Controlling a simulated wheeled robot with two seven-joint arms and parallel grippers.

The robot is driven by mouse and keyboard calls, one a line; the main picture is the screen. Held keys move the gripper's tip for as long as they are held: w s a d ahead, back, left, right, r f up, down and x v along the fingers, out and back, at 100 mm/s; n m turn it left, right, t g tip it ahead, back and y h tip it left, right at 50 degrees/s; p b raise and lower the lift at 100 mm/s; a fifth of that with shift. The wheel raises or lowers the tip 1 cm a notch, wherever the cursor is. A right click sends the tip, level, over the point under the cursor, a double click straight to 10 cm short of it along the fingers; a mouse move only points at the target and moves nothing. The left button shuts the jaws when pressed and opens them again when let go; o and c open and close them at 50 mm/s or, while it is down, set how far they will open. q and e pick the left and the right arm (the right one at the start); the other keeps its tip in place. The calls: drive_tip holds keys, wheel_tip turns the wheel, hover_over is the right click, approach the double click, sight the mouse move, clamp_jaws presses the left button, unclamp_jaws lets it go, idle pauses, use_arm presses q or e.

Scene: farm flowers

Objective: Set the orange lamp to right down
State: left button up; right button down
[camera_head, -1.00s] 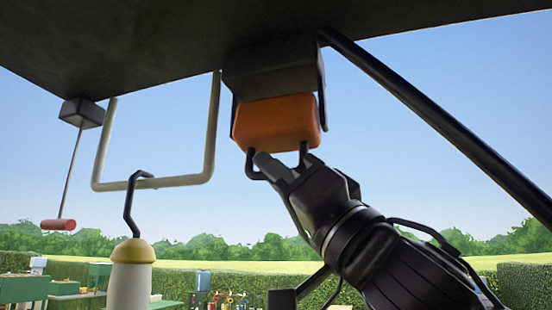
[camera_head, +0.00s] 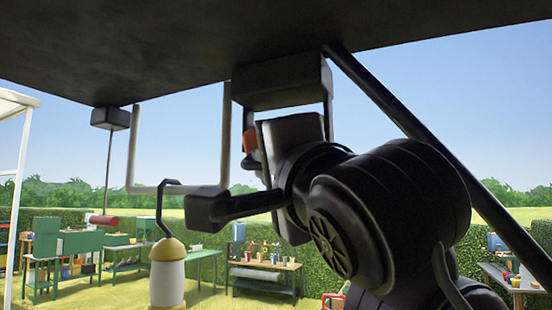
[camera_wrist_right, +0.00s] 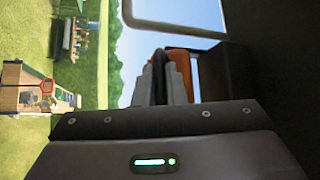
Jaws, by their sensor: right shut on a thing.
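The orange lamp (camera_head: 249,141) hangs in a bracket below a dark box (camera_head: 282,82) under the dark roof. In the head view only a small orange part shows at the left of the bracket; my right arm covers much of the rest. My right gripper is up at the lamp, its fingers mostly hidden in the head view. In the right wrist view the grey fingers (camera_wrist_right: 160,78) are close together, right against the orange lamp (camera_wrist_right: 181,68). They are shut on it, but I cannot tell on which part. My left gripper is not in view.
A pale U-shaped frame (camera_head: 226,150) hangs left of the lamp. A red cylinder (camera_head: 103,219) hangs on a rod farther left. A white lantern with a yellow top (camera_head: 167,248) hangs below. A dark diagonal strut (camera_head: 400,120) runs down at the right.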

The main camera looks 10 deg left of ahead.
drive_tip(key=shift+s+r+m+h, duration=0.1)
drive_tip(key=shift+r+m+h, duration=0.2)
drive_tip(key=shift+m, duration=0.1)
drive_tip(key=c, duration=1.5)
unclamp_jaws()
drive_tip(key=shift+f, duration=0.1)
drive_tip(key=b+v, duration=0.3)
drive_tip(key=v, duration=0.4)
drive_tip(key=shift+s+d+b, duration=0.2)
drive_tip(key=shift+s+b, duration=0.1)
drive_tip(key=shift+b, duration=0.1)
